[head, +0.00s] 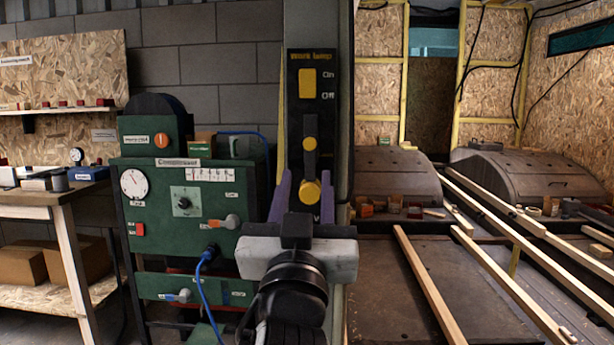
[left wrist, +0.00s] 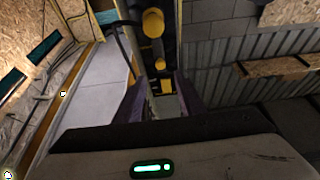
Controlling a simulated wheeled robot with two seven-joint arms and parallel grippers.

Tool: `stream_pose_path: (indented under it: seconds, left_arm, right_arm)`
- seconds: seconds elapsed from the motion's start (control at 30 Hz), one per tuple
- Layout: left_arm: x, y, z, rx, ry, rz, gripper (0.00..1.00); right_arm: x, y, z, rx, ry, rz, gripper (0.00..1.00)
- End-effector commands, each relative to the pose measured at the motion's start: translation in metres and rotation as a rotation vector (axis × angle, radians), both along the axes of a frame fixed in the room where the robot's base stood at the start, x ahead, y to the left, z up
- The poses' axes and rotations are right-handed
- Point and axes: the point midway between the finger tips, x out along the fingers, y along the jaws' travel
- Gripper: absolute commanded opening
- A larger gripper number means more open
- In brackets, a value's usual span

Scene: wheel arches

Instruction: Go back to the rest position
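My left gripper (head: 307,180) is in the middle of the head view, its two purple fingers upright and apart, with nothing seen held. Behind it is a tall black switch panel (head: 293,110) on a grey post, marked On and Off. The panel has a yellow square (head: 307,82) at the top and a black lever with yellow ends (head: 310,143). The lower yellow knob (head: 310,192) shows between the fingers; I cannot tell the gap in depth. In the left wrist view the fingers (left wrist: 161,92) are apart below the panel's yellow knobs (left wrist: 153,22). My right gripper is not in view.
A green compressor cabinet (head: 150,222) with a gauge, knobs and blue cable stands close at left. A workbench (head: 35,198) is farther left. At right, wooden beams (head: 430,283) cross a dark floor before two grey wheel arches (head: 395,178) (head: 530,172).

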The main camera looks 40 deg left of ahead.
Motion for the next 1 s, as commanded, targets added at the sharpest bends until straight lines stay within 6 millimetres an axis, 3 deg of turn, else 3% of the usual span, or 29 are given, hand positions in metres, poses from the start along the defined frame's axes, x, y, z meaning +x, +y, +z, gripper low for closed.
stream_pose_path:
  seconds: [0.57, 0.67, 0.77, 0.83, 0.9, 1.0]
  left_arm:
    - [-0.002, -0.001, -0.001, -0.001, 0.001, 0.0, 0.36]
    - [0.005, -0.005, -0.01, 0.009, 0.033, -0.016, 0.36]
    - [0.023, -0.017, -0.041, 0.035, 0.128, -0.067, 0.36]
    - [0.039, -0.031, -0.078, 0.057, 0.232, -0.129, 0.36]
    - [0.05, -0.047, -0.127, 0.073, 0.35, -0.205, 0.36]
    - [0.051, -0.069, -0.201, 0.077, 0.512, -0.316, 0.36]
  right_arm:
    - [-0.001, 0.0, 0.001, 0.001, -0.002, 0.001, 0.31]
    - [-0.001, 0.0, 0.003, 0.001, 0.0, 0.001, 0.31]
    - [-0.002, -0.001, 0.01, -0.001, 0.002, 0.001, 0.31]
    - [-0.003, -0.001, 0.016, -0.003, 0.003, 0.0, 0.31]
    - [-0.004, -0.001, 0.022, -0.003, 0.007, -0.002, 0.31]
    - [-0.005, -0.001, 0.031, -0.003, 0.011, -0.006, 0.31]
